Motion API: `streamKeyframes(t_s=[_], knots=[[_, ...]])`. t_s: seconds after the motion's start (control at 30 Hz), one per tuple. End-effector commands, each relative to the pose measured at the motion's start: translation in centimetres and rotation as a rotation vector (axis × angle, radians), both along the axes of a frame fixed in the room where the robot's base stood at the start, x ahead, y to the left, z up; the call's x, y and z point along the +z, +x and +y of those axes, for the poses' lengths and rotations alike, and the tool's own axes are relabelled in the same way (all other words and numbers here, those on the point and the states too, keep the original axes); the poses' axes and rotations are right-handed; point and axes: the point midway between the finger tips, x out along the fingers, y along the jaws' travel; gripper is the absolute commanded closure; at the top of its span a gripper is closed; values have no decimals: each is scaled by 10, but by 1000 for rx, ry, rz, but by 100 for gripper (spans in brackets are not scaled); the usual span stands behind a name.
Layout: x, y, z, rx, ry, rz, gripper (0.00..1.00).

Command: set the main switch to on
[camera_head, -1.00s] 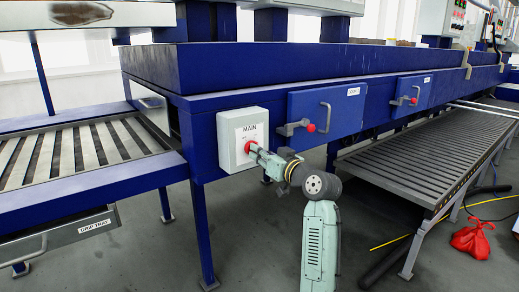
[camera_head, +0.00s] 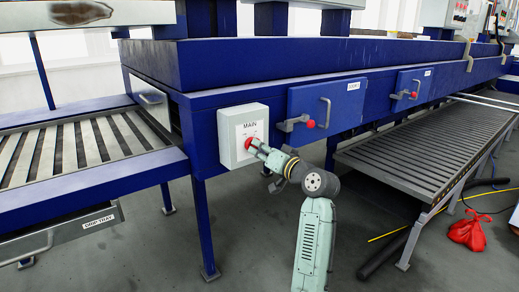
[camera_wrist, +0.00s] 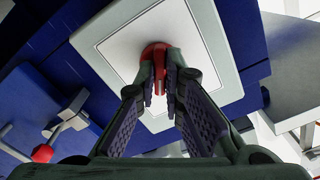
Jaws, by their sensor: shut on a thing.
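The main switch is a red knob (camera_wrist: 155,55) on a pale grey box (camera_head: 228,152) with a white plate labelled MAIN, fixed to the front of the blue frame. My gripper (camera_wrist: 158,88) is at the knob, its two fingers closed on the knob's red grip. In the head view my gripper (camera_head: 254,144) reaches the box from the lower right and covers part of the knob. The wrist view is tilted relative to the box. The knob's pointer and the small plate markings cannot be read.
Right of the box are blue doors (camera_head: 340,101) with handles and a red-knobbed latch (camera_head: 309,119). A slatted bed (camera_head: 70,150) and drip tray (camera_head: 80,226) lie left. A slatted rack (camera_head: 430,150), a red bag (camera_head: 468,233) and hoses are at right.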

Motion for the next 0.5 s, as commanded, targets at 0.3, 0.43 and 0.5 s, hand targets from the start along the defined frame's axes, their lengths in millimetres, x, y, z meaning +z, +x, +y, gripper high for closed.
streamKeyframes(t_s=[0.3,0.43,0.5], knots=[[2,0,-1,-1,4,-2,84],[1,0,0,-1,3,-2,75],[1,0,0,-2,2,-1,71]])
